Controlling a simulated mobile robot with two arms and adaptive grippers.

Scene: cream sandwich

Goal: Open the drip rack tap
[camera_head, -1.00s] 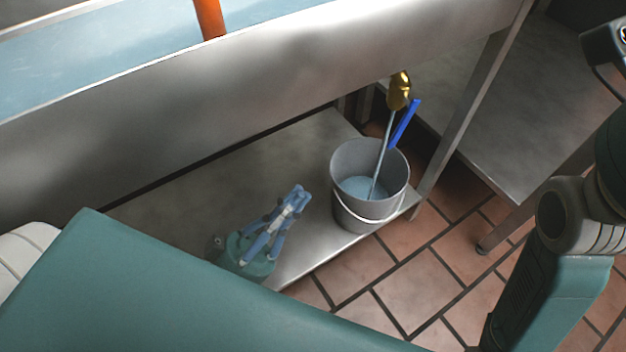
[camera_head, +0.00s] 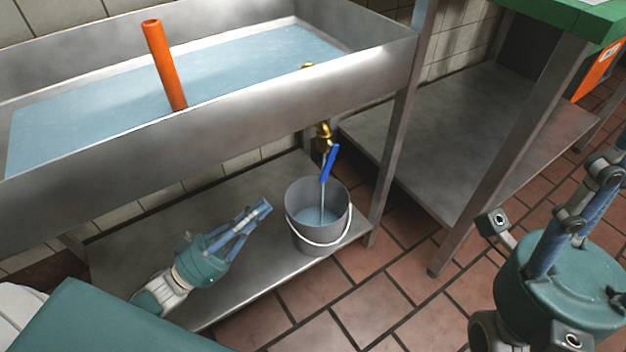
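The tap is brass (camera_head: 323,133) and sits under the front of the metal sink (camera_head: 375,68). Its long blue handle (camera_head: 329,163) slants downward. A thin stream of water (camera_head: 322,205) falls from below the tap into a grey bucket (camera_head: 304,240), which holds water. My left gripper (camera_head: 264,208) is left of the bucket, above the lower shelf, its fingers close together and pointing up and right toward the tap. It is apart from the handle and appears empty. My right gripper (camera_head: 590,195) is at the right edge; its fingers are partly cut off or overlapping.
The sink holds water, and an orange upright tube (camera_head: 165,65) stands in it. The bucket stands on the lower metal shelf (camera_head: 270,270) beside a table leg (camera_head: 393,150). Another table (camera_head: 470,150) with a shelf and green-edged top is at the right. Tiled floor (camera_head: 370,295) lies in front.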

